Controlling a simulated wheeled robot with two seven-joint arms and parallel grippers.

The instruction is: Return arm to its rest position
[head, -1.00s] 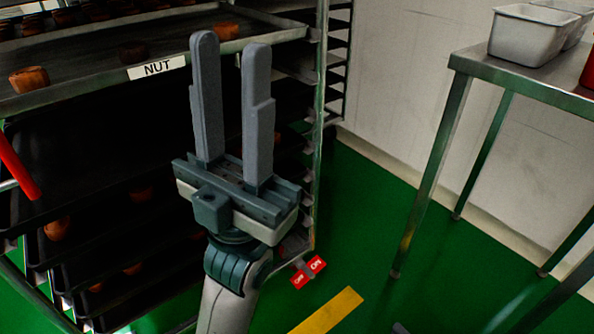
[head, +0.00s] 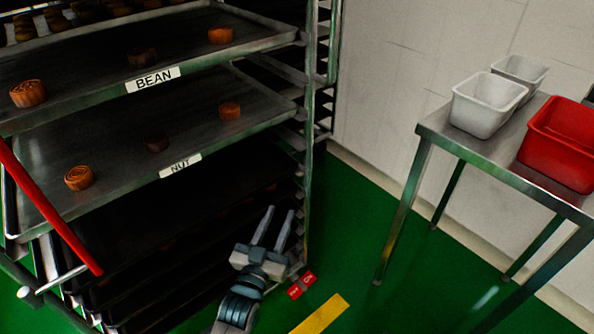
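Mooncakes sit spaced out on both labelled trays. A red bar (head: 55,217) slants across the rack's left side. At right, a steel table (head: 470,151) holds white bins (head: 487,104) and a red bin (head: 561,143).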

